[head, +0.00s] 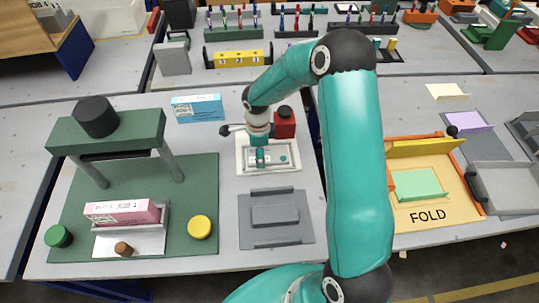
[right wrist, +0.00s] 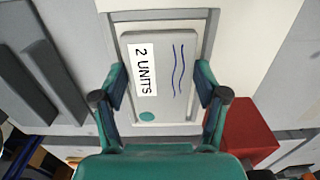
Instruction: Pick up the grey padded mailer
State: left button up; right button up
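The grey padded mailer (head: 280,156) lies flat in a white-rimmed tray (head: 240,166) near the middle of the table, partly hidden by my right gripper. In the right wrist view the mailer (right wrist: 177,100) shows a white "2 UNITS" label, blue wavy lines and a green dot. My right gripper (head: 258,158) is over the mailer. In the right wrist view its two fingers (right wrist: 160,82) stand apart at the mailer's two long edges, open; I cannot tell whether they touch it. My left gripper is not in view.
A red block (head: 285,124) with a black knob stands right behind the tray. A blue box (head: 197,108) is behind left, a grey fixture (head: 254,238) in front. A green press (head: 148,129) stands left, an orange "FOLD" station (head: 425,215) right.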

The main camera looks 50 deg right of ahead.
jog(key=shift+c, duration=0.5)
jog(key=shift+r+p, duration=0.8)
jog(key=shift+r, duration=2.25)
